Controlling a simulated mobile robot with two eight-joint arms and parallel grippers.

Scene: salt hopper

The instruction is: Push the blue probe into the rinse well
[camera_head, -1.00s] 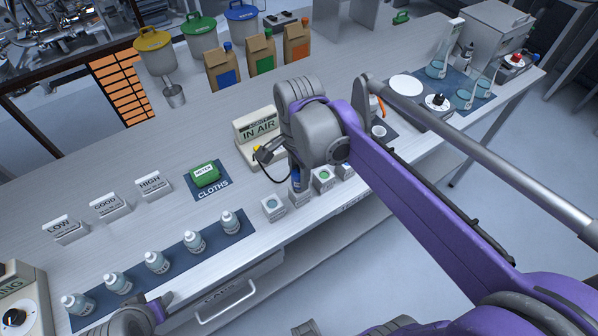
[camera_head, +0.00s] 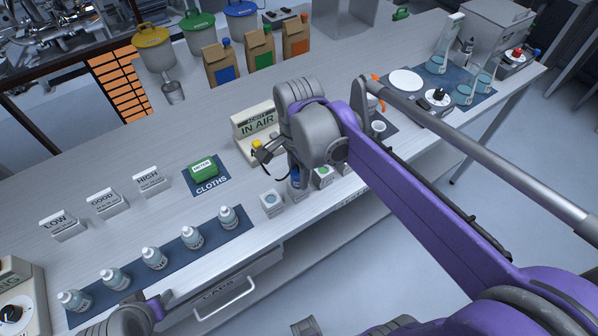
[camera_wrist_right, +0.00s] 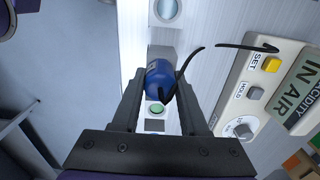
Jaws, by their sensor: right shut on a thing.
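My right gripper (camera_wrist_right: 160,88) is shut on the blue probe (camera_wrist_right: 160,77), whose dark cable loops off to the right in the right wrist view. In the head view the blue probe (camera_head: 297,180) hangs upright below the gripper, over the row of small white well blocks. The left block (camera_head: 271,203) has a pale blue opening, also in the right wrist view (camera_wrist_right: 167,10). Another block (camera_head: 322,177) has a green opening, also in the right wrist view (camera_wrist_right: 157,109). The probe hides the block under it, and its tip is hidden. I cannot read which well is rinse.
The acidity meter (camera_head: 253,126) reads "IN AIR" beside the probe. A green box (camera_head: 204,170) sits on the cloths mat (camera_head: 212,187). Several bottles (camera_head: 192,237) stand on a dark mat at the front. The bench is clear behind the sign cards (camera_head: 105,203).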

